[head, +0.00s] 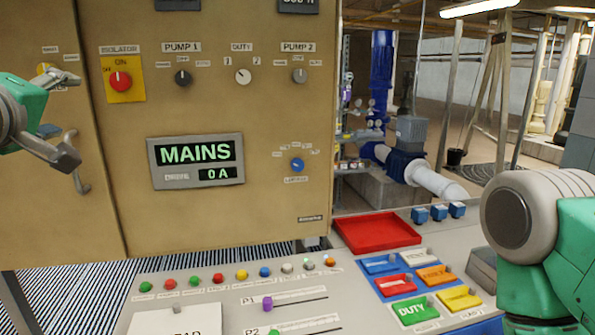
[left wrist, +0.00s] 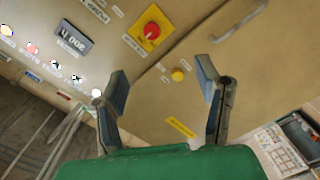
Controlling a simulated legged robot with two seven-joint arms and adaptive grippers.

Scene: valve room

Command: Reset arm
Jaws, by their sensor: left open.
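My left gripper (head: 70,117) is at the left edge of the head view, in front of the tan control cabinet (head: 235,110). Its two fingers are spread apart with nothing between them. In the left wrist view the open fingers (left wrist: 163,80) point at the cabinet face, with a small yellow knob (left wrist: 178,75) showing between them. The red isolator knob on its yellow plate (head: 121,81) is to the right of the gripper in the head view. Part of my right arm (head: 545,230) shows at the right edge; its gripper is out of view.
A cabinet door handle (head: 80,170) is close by the left gripper. A sloped desk (head: 200,280) below carries coloured buttons, sliders and coloured plates. A red tray (head: 376,232) and several small blue blocks (head: 438,212) stand at its back. Blue and white pipework (head: 400,165) is behind.

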